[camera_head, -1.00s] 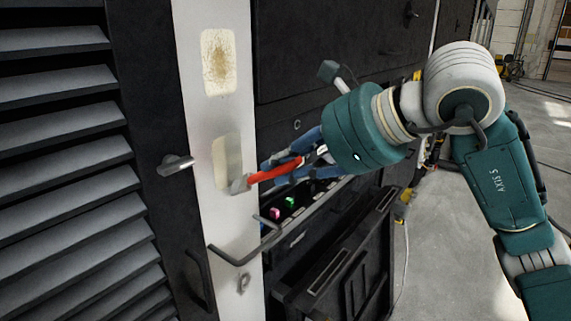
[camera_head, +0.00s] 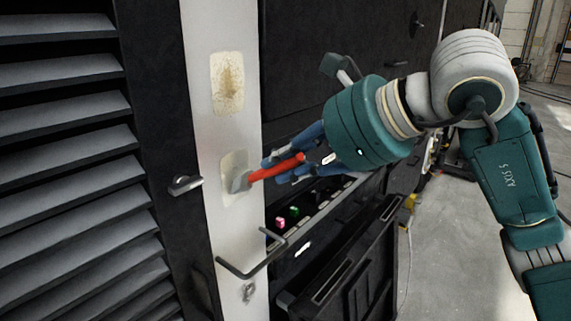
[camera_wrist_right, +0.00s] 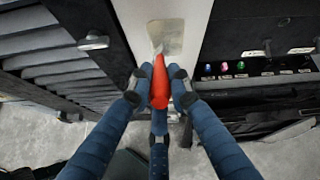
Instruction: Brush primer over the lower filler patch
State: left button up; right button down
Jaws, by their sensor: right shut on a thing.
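The lower filler patch (camera_head: 233,165) is a cream area on the pale vertical panel (camera_head: 224,127). It also shows in the right wrist view (camera_wrist_right: 172,30). My right gripper (camera_head: 296,162) is shut on the red handle of a brush (camera_head: 270,171). The grey brush head (camera_head: 239,182) lies over the lower part of the patch and seems to touch it. In the right wrist view the blue fingers close around the red handle (camera_wrist_right: 160,88). The upper filler patch (camera_head: 227,84) is cream with a brownish middle. My left gripper is not in view.
A black louvred panel (camera_head: 62,130) stands left, with a small handle (camera_head: 186,185) beside the pale panel. A bent grey bar (camera_head: 250,268) sticks out below the patch. A dark recess holds pink and green parts (camera_head: 281,222). Open floor lies right.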

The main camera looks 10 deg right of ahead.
jog(key=shift+r+p, duration=2.25)
jog(key=shift+r, duration=1.15)
jog(key=shift+f, duration=0.1)
jog(key=shift+s+d+b, duration=0.4)
jog(key=shift+s, duration=0.1)
jog(key=shift+s+d+b, duration=0.3)
jog(key=shift+s+d, duration=0.45)
jog(key=shift+s, duration=0.2)
jog(key=shift+s+d+b, duration=0.25)
jog(key=shift+s+d, duration=0.45)
jog(key=shift+s, duration=0.25)
jog(key=shift+s+d+b, duration=0.45)
jog(key=shift+s+d, duration=0.45)
jog(key=shift+s, duration=0.25)
